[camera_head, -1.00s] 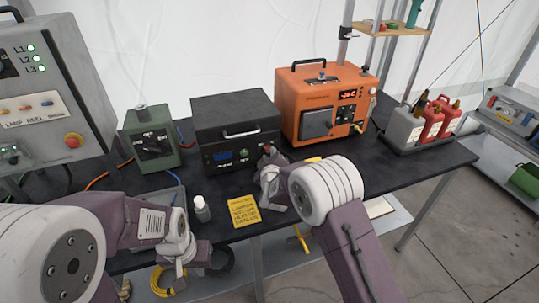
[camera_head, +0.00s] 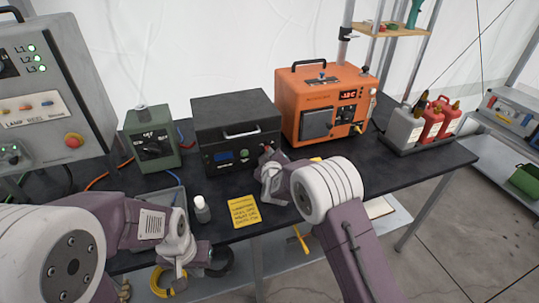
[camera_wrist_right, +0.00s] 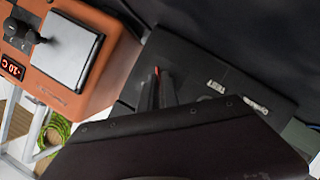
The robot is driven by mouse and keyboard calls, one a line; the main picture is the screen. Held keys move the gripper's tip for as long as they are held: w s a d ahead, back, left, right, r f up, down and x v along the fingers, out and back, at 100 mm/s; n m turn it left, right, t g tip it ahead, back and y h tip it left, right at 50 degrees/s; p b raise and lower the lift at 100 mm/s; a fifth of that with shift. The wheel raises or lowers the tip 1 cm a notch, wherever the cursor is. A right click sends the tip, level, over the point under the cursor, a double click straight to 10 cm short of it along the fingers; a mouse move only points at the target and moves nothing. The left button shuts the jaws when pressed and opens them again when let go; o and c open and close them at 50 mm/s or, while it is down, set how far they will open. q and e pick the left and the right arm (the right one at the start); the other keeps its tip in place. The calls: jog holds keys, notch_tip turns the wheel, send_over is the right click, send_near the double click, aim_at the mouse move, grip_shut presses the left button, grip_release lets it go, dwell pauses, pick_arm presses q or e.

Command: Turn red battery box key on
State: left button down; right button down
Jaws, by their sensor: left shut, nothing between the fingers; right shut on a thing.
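The battery box is the black box (camera_head: 235,130) with a top lid and a pale front handle; it stands mid-table. My right gripper (camera_head: 267,154) is at the right end of its front face, and its fingers cover the key there. In the right wrist view a small red bit of the key (camera_wrist_right: 156,71) shows at the tips of my right gripper (camera_wrist_right: 160,88), which is shut on it. The key's angle is hidden. My left gripper (camera_head: 178,270) is low at the table's front edge, away from the box, shut and empty.
An orange unit (camera_head: 318,100) stands close right of the box, a green switch box (camera_head: 152,140) to its left. Red and grey canisters (camera_head: 430,122) stand at the right end.

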jog(key=shift+m, duration=0.5)
jog(key=shift+d+f+m+g+y+b, duration=0.1)
jog(key=shift+m+g+y+b, duration=0.35)
jog(key=shift+b, duration=0.3)
jog(key=shift+m+y+b, duration=0.45)
jog(key=shift+m+b, duration=0.2)
jog(key=shift+b, duration=0.45)
jog(key=shift+m+g+y+b, duration=0.3)
jog(key=shift+m+b, duration=0.3)
jog(key=shift+b, duration=0.3)
jog(key=shift+r, duration=0.2)
jog(key=c, duration=1.6)
grip_release()
jog(key=shift+d, duration=0.1)
